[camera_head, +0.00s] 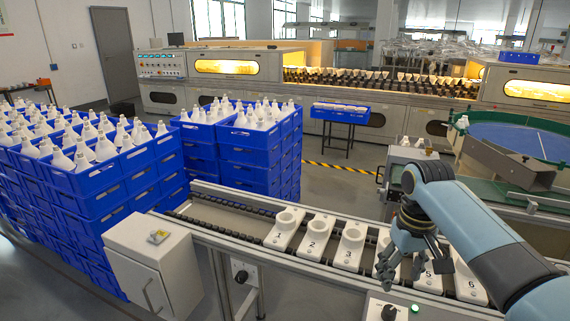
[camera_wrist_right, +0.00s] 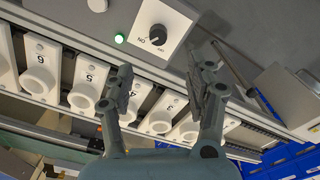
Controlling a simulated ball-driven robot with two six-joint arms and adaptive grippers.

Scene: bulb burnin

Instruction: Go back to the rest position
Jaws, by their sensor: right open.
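My right gripper (camera_head: 398,262) hangs over the front of the conveyor at the numbered white sockets, its arm coming in from the right. It is open and empty. In the right wrist view the two fingers of the right gripper (camera_wrist_right: 160,95) stand apart, with only the bench and sockets behind them. In the head view the gripper partly hides the sockets around number 4. My left gripper is not in view.
White sockets (camera_head: 317,236) stand in a row on the conveyor and look empty. A control box with a black knob (camera_wrist_right: 158,35) and a lit green button (camera_wrist_right: 120,38) is close to the gripper. Blue crates of bulbs (camera_head: 95,190) stand at left.

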